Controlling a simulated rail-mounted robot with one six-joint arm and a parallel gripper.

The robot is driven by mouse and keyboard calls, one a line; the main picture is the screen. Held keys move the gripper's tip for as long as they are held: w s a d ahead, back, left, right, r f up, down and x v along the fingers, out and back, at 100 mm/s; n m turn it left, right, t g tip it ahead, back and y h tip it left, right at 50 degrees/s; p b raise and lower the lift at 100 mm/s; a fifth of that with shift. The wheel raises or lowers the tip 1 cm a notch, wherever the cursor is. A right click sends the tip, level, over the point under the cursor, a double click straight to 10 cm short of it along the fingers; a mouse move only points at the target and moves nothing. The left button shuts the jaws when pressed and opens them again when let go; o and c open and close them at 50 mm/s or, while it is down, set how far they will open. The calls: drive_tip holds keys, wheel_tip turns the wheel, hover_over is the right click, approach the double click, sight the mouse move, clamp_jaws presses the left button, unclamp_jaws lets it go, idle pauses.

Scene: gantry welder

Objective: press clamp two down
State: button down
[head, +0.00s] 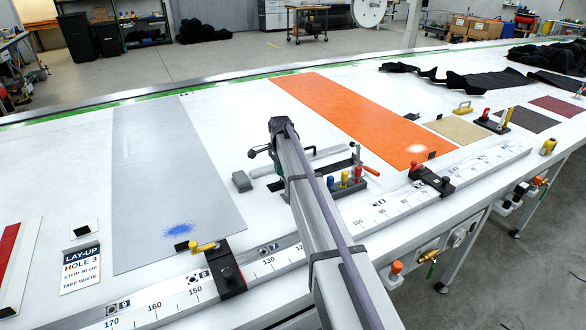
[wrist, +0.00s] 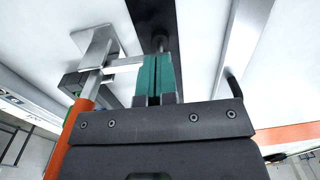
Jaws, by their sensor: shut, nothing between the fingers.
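A toggle clamp with a red handle (head: 371,171) stands on the table just right of my arm in the head view. Its handle slopes down to the right. In the wrist view a clamp with an orange-red handle (wrist: 70,140) and a silver metal arm (wrist: 97,50) is close on the left of my gripper (wrist: 160,75). The teal fingers are shut and empty, beside the clamp's metal arm; I cannot tell whether they touch it. A dark strip with a metal spindle (wrist: 159,42) lies beyond the fingertips. No clamp number is readable, so I cannot tell which is clamp two.
A grey block (head: 241,181) lies left. A numbered rail (head: 160,306) with stops runs along the front edge. Grey (head: 165,160) and orange (head: 350,115) sheets lie flat on the table.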

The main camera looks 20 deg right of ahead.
idle(0.4)
wheel_tip(320, 180, up, 14)
drive_tip(key=p, duration=1.4)
drive_tip(key=shift+s, duration=0.4)
